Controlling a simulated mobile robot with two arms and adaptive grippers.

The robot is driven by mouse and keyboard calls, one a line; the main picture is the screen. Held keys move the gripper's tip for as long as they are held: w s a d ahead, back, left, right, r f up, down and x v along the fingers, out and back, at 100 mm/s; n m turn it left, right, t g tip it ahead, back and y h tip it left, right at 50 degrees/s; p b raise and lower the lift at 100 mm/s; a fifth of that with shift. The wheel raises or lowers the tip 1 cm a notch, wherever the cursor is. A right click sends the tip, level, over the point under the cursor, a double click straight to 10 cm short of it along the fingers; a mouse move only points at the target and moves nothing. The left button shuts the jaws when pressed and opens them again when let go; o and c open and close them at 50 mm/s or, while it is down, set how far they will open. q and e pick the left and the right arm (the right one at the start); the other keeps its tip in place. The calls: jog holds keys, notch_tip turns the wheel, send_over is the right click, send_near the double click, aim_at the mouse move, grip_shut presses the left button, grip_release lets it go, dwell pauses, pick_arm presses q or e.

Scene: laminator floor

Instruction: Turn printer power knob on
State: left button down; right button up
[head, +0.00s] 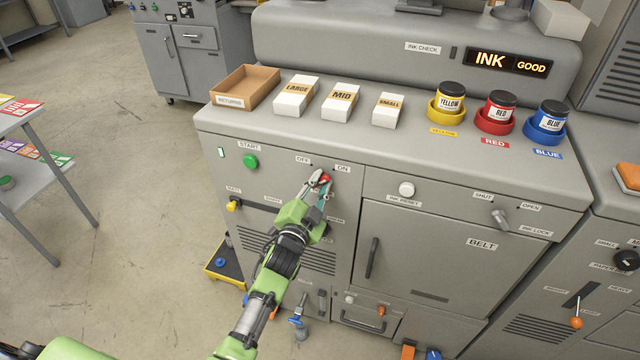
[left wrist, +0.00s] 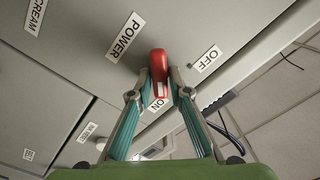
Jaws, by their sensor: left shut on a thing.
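The red power knob (head: 326,178) is on the upper front panel of the grey printer, between the OFF label (head: 303,160) and the ON label (head: 343,169). My left gripper (head: 321,184) reaches up to it and partly covers it. In the left wrist view the red knob (left wrist: 158,64) sits between the two fingertips, and my left gripper (left wrist: 159,84) is shut on it. The knob's white mark faces the ON label (left wrist: 157,104), which is partly behind the fingers. The OFF label (left wrist: 208,58) is to the right, and the POWER label (left wrist: 125,37) is to the left.
A green start button (head: 250,161) is left of the knob, and a white ink reset knob (head: 406,189) is to the right. A belt door (head: 430,250) with a dark handle (head: 372,258) is below right. A cardboard tray (head: 245,87) and ink jars stand on top.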

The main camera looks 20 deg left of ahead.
dwell(0.4)
pick_arm(q)
jog(key=c, duration=1.9)
grip_release()
jog(key=s, duration=1.2)
jog(key=shift+a, duration=0.2)
jog(key=s+f+n+g, duration=0.1)
jog(key=s+f+g, duration=0.3)
jog(key=f, duration=0.7)
jog(key=s+d+f+n+g, duration=0.1)
jog(key=s+f, duration=0.4)
jog(key=f, duration=0.7)
jog(key=s+f+n+g, duration=0.1)
jog(key=s+f+g, duration=0.3)
jog(key=f, duration=0.7)
jog(key=s+a+f+n+g, duration=0.1)
jog(key=s+f+g, duration=0.1)
jog(key=s+f, duration=0.4)
jog(key=s+a+f+n+g, duration=0.1)
jog(key=s+f, duration=0.6)
jog(key=s, duration=1)
jog(key=s+a+f+n+g+b, duration=0.1)
jog(key=s+f+g, duration=0.4)
jog(key=s, duration=0.7)
notch_tip(320, 180, down, 2)
jog(key=shift+s+a+f+n+y, duration=0.1)
jog(key=shift+s+a+n+y, duration=0.3)
jog(key=shift+a, duration=0.55)
